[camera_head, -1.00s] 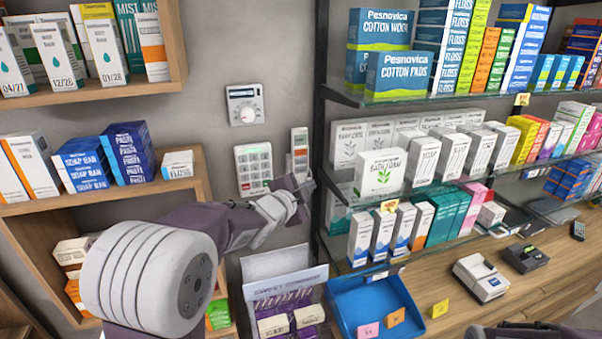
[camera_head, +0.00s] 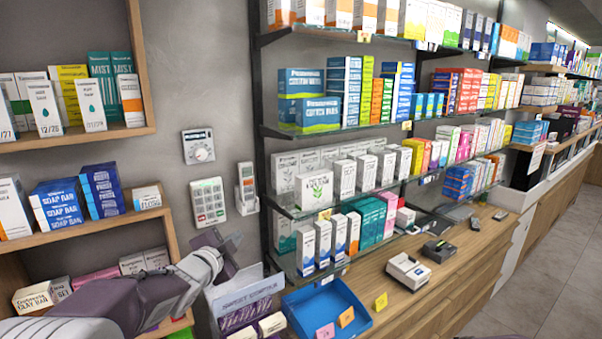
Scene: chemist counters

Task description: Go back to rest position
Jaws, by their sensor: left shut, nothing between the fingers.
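My left arm comes in from the lower left, and its gripper (camera_head: 228,246) is shut and empty. It is in front of the grey wall, below the white keypad (camera_head: 209,203) and apart from it. The gripper is small and partly turned away, just above the white display box (camera_head: 245,300). My right gripper is not in view.
A blue tray (camera_head: 345,292) with orange and pink tags sits on the wooden counter right of the display box. A handset (camera_head: 247,185) and a thermostat (camera_head: 199,146) are on the wall. Stocked shelves flank the arm. Open floor (camera_head: 560,240) lies far right.

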